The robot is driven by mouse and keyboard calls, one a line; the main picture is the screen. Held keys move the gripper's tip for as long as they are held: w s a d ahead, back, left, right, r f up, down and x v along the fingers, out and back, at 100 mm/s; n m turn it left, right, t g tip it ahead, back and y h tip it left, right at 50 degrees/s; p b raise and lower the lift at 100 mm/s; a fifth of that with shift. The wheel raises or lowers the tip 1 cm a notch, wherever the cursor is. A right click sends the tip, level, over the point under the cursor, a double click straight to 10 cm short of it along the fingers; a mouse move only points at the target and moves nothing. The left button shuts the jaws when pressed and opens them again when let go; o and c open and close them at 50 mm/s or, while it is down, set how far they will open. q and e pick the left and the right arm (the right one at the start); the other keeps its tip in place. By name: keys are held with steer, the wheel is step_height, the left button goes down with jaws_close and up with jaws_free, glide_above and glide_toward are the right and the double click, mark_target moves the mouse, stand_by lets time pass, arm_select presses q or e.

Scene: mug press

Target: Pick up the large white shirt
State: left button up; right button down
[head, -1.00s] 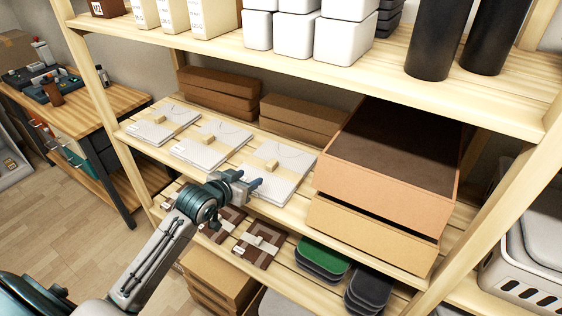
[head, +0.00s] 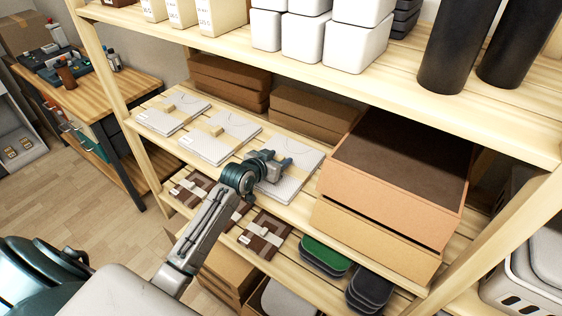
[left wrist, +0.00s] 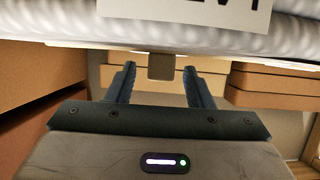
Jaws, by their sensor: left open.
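Three folded white shirts lie in a row on the middle shelf in the head view: a left one (head: 172,115), a middle one (head: 220,138) and a right one (head: 284,189). Which size each is cannot be read there. My left gripper (head: 287,163) is open and empty over the right shirt, hiding its tan band. In the left wrist view, the open fingers (left wrist: 159,70) point toward the shelf's back. White ribbed cloth (left wrist: 50,18) with a partly cut-off printed label fills the top. A brown tab (left wrist: 160,67) shows between the fingertips. Contact cannot be told. My right gripper is out of view.
Flat brown boxes (head: 305,112) lie behind the shirts. The upper shelf (head: 390,82) overhangs them. Dark brown packages (head: 265,231) and green folded items (head: 323,254) lie on the shelf below.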

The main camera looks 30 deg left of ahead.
arm_select(q)
steer(key=shift+x, duration=1.05)
jaws_close()
